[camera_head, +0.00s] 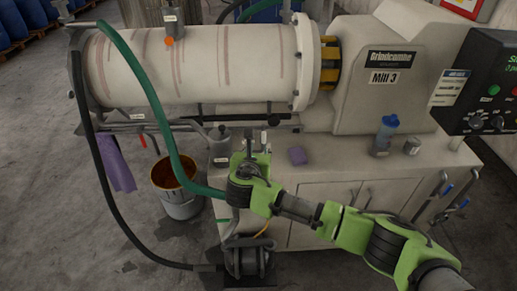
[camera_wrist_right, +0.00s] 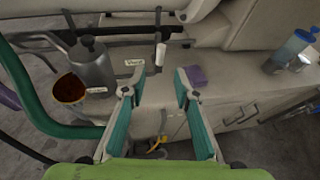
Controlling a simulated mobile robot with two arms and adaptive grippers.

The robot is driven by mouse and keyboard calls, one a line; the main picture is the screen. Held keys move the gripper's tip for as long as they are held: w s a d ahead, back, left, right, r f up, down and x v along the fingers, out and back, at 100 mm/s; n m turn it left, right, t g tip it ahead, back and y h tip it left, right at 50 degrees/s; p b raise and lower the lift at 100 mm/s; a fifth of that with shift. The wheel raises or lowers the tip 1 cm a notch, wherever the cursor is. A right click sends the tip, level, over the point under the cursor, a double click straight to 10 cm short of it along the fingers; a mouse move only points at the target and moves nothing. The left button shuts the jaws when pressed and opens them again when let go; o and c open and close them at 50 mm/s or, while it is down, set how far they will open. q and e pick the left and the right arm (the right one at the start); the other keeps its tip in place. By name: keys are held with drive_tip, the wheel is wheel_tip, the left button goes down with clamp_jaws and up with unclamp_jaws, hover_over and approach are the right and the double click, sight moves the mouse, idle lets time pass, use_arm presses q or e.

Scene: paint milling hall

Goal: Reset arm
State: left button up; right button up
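My right arm, green and grey, reaches in from the lower right of the head view. Its gripper (camera_head: 251,154) is over the front left part of the cabinet top below the mill. In the right wrist view my right gripper (camera_wrist_right: 155,88) has its two teal-padded fingers spread well apart. Nothing is held between them. A small white-handled valve (camera_wrist_right: 160,55) shows just beyond the fingertips. My left gripper is not in either view.
The mill's cream cylinder (camera_head: 200,62) spans the back. A paint bucket (camera_head: 180,206), green hose (camera_head: 150,88) and pump (camera_head: 247,258) are left and below.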

drive_tip(key=shift+f, duration=0.1)
idle(0.4)
drive_tip(key=s+d+f+m+g, duration=0.2)
drive_tip(key=f+m, duration=0.1)
drive_tip(key=f, duration=0.4)
drive_tip(key=s+d+f+m+g+b, duration=0.1)
drive_tip(key=s+f+m, duration=0.1)
drive_tip(key=f, duration=0.6)
drive_tip(key=s+d+f+m+g, duration=0.2)
drive_tip(key=f+m, duration=0.1)
drive_tip(key=f, duration=0.4)
drive_tip(key=s+d+f+m+g+y+b, duration=0.1)
drive_tip(key=s+d+f+m+g, duration=0.15)
drive_tip(key=s+f+m, duration=0.55)
drive_tip(key=s+d+f+m+g+y+b, duration=0.1)
drive_tip(key=s+d+f, duration=0.3)
drive_tip(key=s+f, duration=0.55)
drive_tip(key=s+d+f+m+g, duration=0.1)
drive_tip(key=s+d+f+m, duration=0.3)
drive_tip(key=s, duration=0.8)
drive_tip(key=s+d+f+m+g, duration=0.1)
drive_tip(key=s+d+f+m, duration=0.4)
drive_tip(key=s+f, duration=0.4)
drive_tip(key=s+d+f+m+g+b, duration=0.1)
drive_tip(key=s+d+f+m, duration=0.4)
drive_tip(key=s, duration=1.1)
wheel_tip(320, 180, down, 2)
drive_tip(key=shift+s+f+m+g, duration=0.1)
drive_tip(key=shift+s+m+g, duration=0.3)
drive_tip(key=shift+m, duration=0.3)
